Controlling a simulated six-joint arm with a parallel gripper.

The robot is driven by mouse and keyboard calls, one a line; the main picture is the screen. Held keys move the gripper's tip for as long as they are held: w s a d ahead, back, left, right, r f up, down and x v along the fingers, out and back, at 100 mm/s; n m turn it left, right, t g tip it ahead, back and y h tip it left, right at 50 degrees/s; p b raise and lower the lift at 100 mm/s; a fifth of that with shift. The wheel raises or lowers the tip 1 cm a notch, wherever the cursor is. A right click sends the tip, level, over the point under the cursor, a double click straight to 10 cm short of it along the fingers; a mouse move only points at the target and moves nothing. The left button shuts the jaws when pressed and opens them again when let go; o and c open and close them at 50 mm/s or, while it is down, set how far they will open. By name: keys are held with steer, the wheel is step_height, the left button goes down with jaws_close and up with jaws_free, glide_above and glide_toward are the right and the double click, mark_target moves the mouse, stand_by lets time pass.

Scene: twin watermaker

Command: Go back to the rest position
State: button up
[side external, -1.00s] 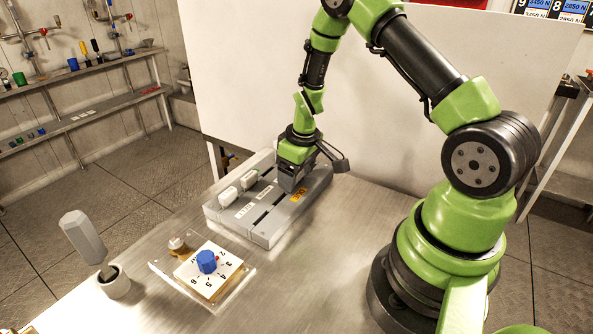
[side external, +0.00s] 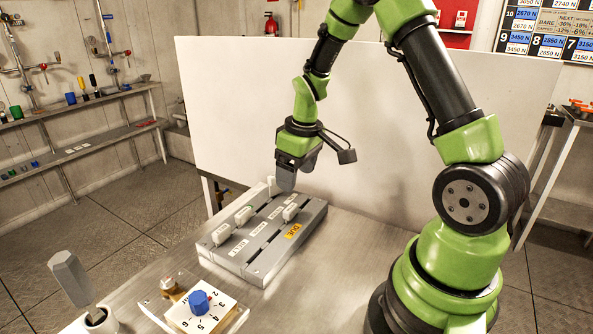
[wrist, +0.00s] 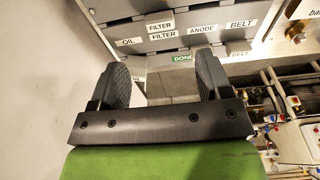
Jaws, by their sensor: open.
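My gripper (side external: 286,182) is above the far end of the grey slotted panel (side external: 262,270) in the side view, raised off it and pointing down. A thin white upright piece (side external: 271,186) stands close to the gripper at the back.
A dial plate with a blue knob (side external: 199,302) lies in front of the panel. A grey-handled tool (side external: 72,278) stands in a cup at the left. A white board (side external: 390,150) stands behind the bench.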

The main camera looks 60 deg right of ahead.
steer(key=shift+r, duration=0.15)
steer(key=s+a+r+m+t, duration=0.1)
steer(key=s+a+r+t, duration=0.1)
steer(key=s+a+r, duration=0.45)
steer(key=s+a+r+m+t, duration=0.15)
steer(key=a+r, duration=0.25)
steer(key=r, duration=0.5)
steer(key=s+a+r+m+t+y, duration=0.1)
steer(key=s+a+r+t+y, duration=0.1)
steer(key=s+a, duration=0.2)
steer(key=s, duration=0.3)
